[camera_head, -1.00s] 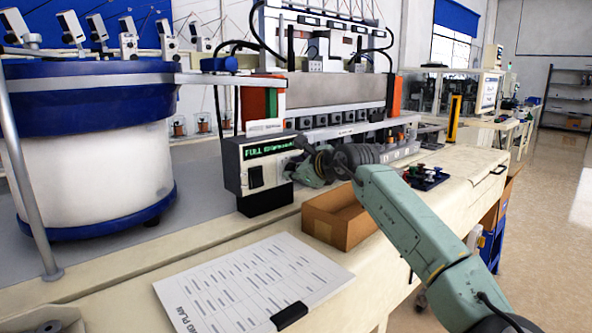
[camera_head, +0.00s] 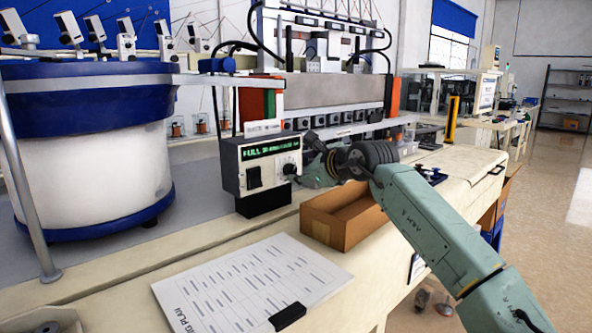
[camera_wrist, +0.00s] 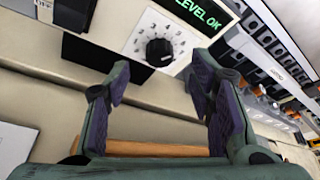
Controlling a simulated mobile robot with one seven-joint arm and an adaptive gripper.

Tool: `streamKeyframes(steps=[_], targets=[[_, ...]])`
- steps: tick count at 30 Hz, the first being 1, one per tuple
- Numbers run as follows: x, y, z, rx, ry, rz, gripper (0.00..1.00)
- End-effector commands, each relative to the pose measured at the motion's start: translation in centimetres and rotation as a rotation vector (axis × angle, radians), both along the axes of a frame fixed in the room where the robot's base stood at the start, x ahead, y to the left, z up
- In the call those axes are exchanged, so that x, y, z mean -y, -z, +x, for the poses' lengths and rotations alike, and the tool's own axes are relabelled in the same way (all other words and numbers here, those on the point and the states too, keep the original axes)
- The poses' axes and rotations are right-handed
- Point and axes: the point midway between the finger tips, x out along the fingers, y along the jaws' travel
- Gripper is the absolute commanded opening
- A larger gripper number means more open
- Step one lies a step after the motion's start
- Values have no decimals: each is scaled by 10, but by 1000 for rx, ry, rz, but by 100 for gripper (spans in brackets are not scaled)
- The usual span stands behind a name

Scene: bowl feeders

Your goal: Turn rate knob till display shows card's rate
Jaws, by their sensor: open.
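The feeder control box (camera_head: 245,172) stands at the back edge of the bench, with a black switch and a green-lit display (camera_head: 271,149) on its face. The head view display text is only partly legible; in the wrist view the display (camera_wrist: 205,17) ends in "LEVEL OK". The black rate knob (camera_wrist: 159,52) sits on a white numbered dial; it also shows in the head view (camera_head: 289,169). My gripper (camera_wrist: 160,95) is open and empty, its fingers apart, with the knob ahead between them and not touched. In the head view my gripper (camera_head: 306,174) is just right of the box.
An open cardboard box (camera_head: 340,228) lies below my arm. A printed plan sheet (camera_head: 245,290) with a black clip lies at the front. A large blue and white bowl feeder (camera_head: 90,150) stands left. No rate card is clearly readable.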

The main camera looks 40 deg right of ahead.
Motion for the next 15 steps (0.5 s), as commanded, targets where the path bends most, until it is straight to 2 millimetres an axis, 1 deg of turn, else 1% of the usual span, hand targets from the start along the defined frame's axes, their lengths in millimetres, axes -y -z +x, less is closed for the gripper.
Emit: streamKeyframes(steps=[1, 6, 10, 15], targets=[[-1, -4, -12, 0, 1, 0, 49], [-6, -14, -43, 0, 1, 0, 49], [-8, -20, -58, 0, 0, 1, 49], [-10, -22, -65, -1, -2, 1, 49]])
